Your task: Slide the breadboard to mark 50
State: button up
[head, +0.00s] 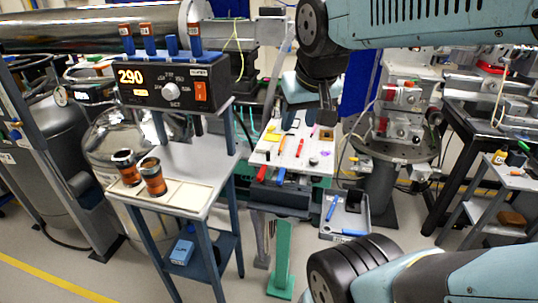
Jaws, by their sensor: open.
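The breadboard (275,156) appears to be the pale plate on a stand with a green post (282,245), near the middle of the head view. Small red, blue, orange and purple items lie on it. A red handle (261,172) and a blue handle (281,176) stick out at its near edge. My gripper (308,119) hangs from above over the far part of the plate. Its jaws are open and small in view; I cannot tell whether they touch anything. No scale or mark 50 is readable.
A bench (200,165) at left carries a controller (170,82) reading 290 and two copper-coloured cylinders (152,176). A grey tray (345,212) with blue-handled tools sits right of the stand. A round-based instrument (395,150) stands behind it. A small shelf (500,175) is at right.

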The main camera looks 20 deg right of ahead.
jog(key=w+d+f+m+h, duration=0.1)
jog(key=w+f, duration=0.2)
jog(key=w, duration=0.5)
jog(key=w+d+f+m+h, duration=0.1)
jog(key=w+f, duration=0.2)
jog(key=w, duration=0.4)
jog(key=m+g, duration=0.1)
jog(key=m, duration=0.1)
send_near(268, 152)
jog(key=shift+y, duration=0.3)
jog(key=x, duration=1)
jog(key=shift+w+d+f, duration=0.1)
jog(key=shift+d, duration=0.25)
grip_shut()
